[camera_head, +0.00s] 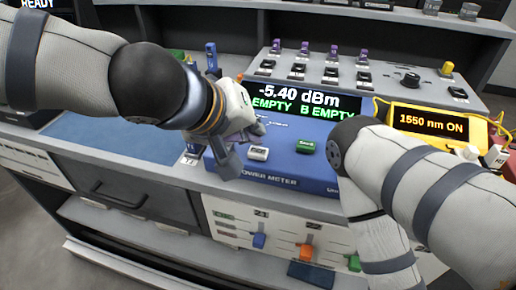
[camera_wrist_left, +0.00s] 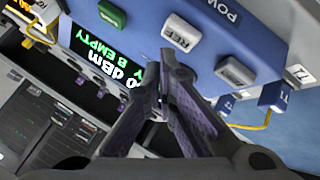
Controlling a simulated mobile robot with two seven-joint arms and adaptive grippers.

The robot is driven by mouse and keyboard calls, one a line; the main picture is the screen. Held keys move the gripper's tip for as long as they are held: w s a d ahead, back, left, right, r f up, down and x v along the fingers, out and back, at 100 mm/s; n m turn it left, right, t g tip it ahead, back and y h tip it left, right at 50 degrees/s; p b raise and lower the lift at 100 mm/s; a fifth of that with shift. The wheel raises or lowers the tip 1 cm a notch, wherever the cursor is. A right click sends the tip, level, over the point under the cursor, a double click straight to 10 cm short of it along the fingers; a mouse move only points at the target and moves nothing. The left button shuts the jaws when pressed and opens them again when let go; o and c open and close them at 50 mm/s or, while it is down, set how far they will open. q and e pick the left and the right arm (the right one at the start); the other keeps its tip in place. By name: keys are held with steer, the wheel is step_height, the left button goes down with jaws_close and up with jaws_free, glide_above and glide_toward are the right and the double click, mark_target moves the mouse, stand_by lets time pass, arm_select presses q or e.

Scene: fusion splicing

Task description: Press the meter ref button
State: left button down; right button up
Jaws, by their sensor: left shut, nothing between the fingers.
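The blue power meter (camera_head: 290,184) sits on the bench, its display reading -5.40 dBm. A pale button (camera_head: 258,153) and a green button (camera_head: 305,146) are on its top face. In the left wrist view the pale button marked REF (camera_wrist_left: 181,33) shows just beyond my fingertips, between the green button (camera_wrist_left: 112,14) and another pale button (camera_wrist_left: 235,70). My left gripper (camera_head: 232,165) is shut and empty over the meter's left part, beside the REF button; it also shows in the wrist view (camera_wrist_left: 166,68). I cannot tell whether it touches the meter. My right gripper is out of view.
A yellow light source (camera_head: 432,121) reading 1550 nm ON stands right of the meter. A panel of switches (camera_head: 320,75) is behind. A blue mat (camera_head: 110,137) lies clear at left. My right arm covers the meter's right front.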

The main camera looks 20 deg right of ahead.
arm_select(q)
steer(key=shift+f, duration=0.1)
stand_by(0.6)
steer(key=shift+f, duration=0.3)
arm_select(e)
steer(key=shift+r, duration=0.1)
arm_select(q)
steer(key=shift+f, duration=0.5)
stand_by(0.4)
steer(key=shift+r+p, duration=1)
steer(key=shift+r, duration=0.05)
steer(key=shift+f, duration=0.1)
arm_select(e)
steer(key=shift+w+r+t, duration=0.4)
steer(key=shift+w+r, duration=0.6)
